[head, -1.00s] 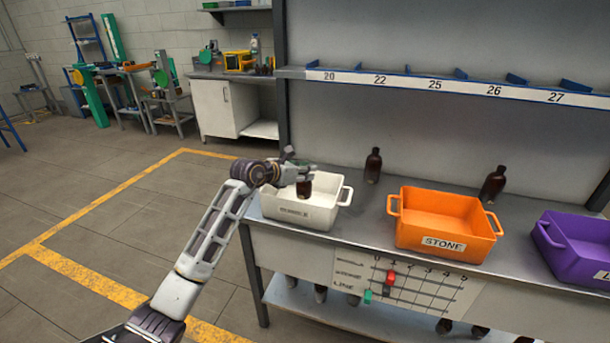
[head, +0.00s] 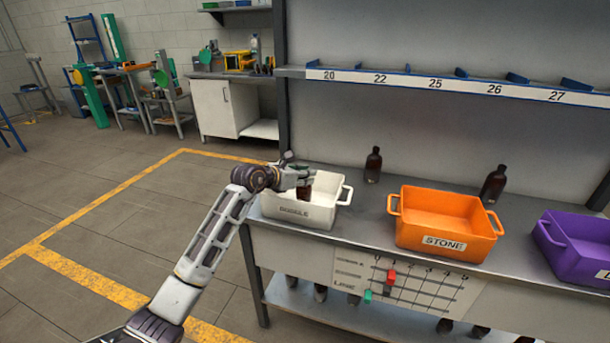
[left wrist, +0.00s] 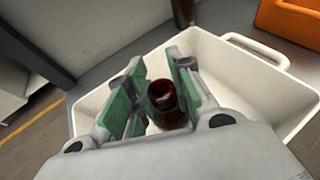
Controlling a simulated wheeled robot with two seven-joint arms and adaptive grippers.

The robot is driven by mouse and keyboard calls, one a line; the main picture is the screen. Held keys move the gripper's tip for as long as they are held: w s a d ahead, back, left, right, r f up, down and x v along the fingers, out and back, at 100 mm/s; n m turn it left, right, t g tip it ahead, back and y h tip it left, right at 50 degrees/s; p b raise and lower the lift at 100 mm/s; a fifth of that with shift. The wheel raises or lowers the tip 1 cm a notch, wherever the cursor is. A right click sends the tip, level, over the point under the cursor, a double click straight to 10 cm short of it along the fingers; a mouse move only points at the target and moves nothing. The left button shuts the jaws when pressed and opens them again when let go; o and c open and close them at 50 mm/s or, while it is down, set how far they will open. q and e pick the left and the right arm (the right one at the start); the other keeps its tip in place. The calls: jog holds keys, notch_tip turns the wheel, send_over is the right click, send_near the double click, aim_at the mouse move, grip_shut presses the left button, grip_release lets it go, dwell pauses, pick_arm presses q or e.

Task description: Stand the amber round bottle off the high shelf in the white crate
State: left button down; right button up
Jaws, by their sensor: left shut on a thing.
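The white crate (head: 318,213) stands at the left end of the bench. My left gripper (head: 303,182) is over and partly inside it, shut on an amber round bottle (head: 304,193). In the left wrist view the bottle (left wrist: 166,103) is between the green finger pads of the gripper (left wrist: 160,98), its open mouth toward the camera, with the crate's white walls (left wrist: 240,75) around it. Whether its base touches the crate floor is hidden. My right gripper is not in view.
Two other amber bottles stand on the bench, one behind the white crate (head: 373,165) and one behind the orange crate (head: 493,184). The orange crate (head: 444,243) and purple crate (head: 575,262) stand to the right. A numbered shelf edge (head: 435,85) runs above.

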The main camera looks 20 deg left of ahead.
pick_arm(q)
jog(key=shift+f, duration=0.15)
jog(key=c, duration=1.3)
grip_release()
jog(key=shift+o, duration=0.2)
